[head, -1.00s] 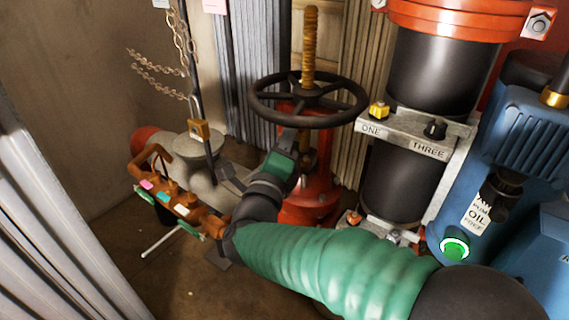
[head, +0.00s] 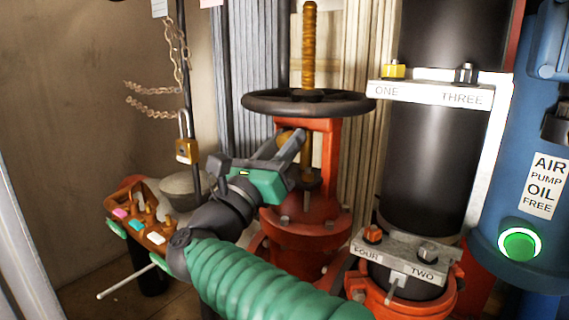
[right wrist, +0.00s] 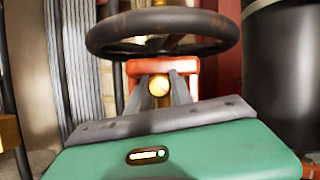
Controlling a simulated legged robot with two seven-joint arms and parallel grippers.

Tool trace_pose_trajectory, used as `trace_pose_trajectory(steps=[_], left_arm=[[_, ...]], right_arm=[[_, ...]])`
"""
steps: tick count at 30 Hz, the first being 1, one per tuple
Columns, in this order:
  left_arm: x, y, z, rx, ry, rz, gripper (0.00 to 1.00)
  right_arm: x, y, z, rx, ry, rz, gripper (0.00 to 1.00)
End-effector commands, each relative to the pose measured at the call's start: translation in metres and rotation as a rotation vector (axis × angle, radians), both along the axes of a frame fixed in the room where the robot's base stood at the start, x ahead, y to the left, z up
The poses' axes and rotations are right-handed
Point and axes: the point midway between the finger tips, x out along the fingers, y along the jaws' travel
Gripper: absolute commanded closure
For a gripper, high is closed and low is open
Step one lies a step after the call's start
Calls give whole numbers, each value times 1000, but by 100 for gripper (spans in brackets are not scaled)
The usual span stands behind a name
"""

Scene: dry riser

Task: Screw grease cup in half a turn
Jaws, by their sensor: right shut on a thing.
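The brass grease cup (right wrist: 159,85) shows as a round cap on the red valve yoke, just under the handwheel, in the right wrist view. In the head view the cup (head: 284,137) is partly covered by my fingers. My right gripper (head: 291,143), dark with a green body, reaches in from the front with its fingers on either side of the cup and is shut on it. In the wrist view my right gripper's fingers (right wrist: 163,92) flank the cup. The red valve (head: 302,210) stands upright. My left gripper is not in view.
The dark handwheel (head: 308,103) is close above my fingers. A padlock with chain (head: 186,150) and an orange tagged lock bar (head: 145,214) are at left.

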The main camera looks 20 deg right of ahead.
Motion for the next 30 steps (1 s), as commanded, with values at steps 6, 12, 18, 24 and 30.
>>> trace_pose_trajectory(steps=[6,12,18,24,30], left_arm=[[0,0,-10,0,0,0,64],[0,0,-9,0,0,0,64],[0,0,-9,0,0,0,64],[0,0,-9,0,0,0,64],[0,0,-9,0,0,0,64]], right_arm=[[2,-1,-6,127,-151,-4,100],[2,0,-5,243,-301,-3,100],[3,1,-5,359,-447,-2,100],[2,1,-4,458,-575,-2,100],[2,1,-4,529,-668,-1,100]])
